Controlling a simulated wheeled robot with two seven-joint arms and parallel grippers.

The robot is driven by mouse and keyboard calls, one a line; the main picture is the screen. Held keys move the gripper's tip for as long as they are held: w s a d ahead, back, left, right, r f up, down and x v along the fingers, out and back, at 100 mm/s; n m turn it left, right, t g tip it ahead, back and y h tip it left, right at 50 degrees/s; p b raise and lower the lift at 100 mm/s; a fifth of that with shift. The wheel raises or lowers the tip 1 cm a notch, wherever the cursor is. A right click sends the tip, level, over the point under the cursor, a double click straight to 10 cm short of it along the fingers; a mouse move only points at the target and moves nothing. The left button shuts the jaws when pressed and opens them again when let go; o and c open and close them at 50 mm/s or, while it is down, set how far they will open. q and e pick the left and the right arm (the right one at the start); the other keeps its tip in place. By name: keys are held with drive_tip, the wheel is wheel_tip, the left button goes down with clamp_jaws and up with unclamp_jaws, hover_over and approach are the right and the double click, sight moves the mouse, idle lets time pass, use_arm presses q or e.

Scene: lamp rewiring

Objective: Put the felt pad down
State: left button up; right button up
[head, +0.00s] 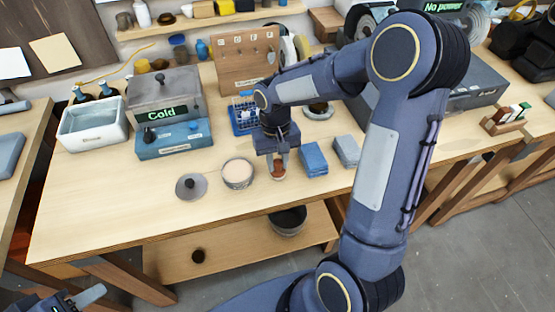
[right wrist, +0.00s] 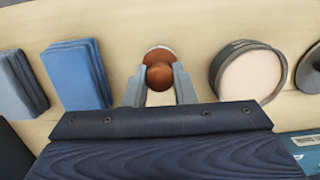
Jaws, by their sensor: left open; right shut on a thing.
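The felt pad (head: 279,174) appears as a small round thing with a brown knob and a pale underside. My right gripper (head: 279,160) is shut on it, low over the front middle of the bench. In the right wrist view, the felt pad's brown knob (right wrist: 160,75) sits between the fingertips (right wrist: 158,88). I cannot tell whether its underside touches the bench. My left gripper (head: 85,299) is open and empty at the bottom left, away from the bench top.
A round tin with pale contents (head: 238,174) and a knobbed lid (head: 191,186) stand left of the pad. Blue folded pads (head: 313,159) and grey ones (head: 346,151) lie right. A wire basket (head: 243,117) is behind. The bench's front left (head: 110,210) is bare.

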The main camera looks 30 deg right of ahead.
drive_tip(key=o, duration=0.8)
drive_tip(key=shift+f, duration=0.1)
drive_tip(key=shift+o, duration=0.2)
wheel_tip(320, 180, up, 12)
drive_tip(key=w, duration=0.1)
drive_tip(key=s+a+t+y, duration=0.1)
drive_tip(key=s+a+t, duration=0.1)
drive_tip(key=s, duration=0.7)
drive_tip(key=s+a+n+t+y, duration=0.1)
drive_tip(key=s+a+t+y, duration=0.1)
drive_tip(key=s+t, duration=0.3)
drive_tip(key=s, duration=0.4)
drive_tip(key=shift+s, duration=0.15)
drive_tip(key=shift+a, duration=0.1)
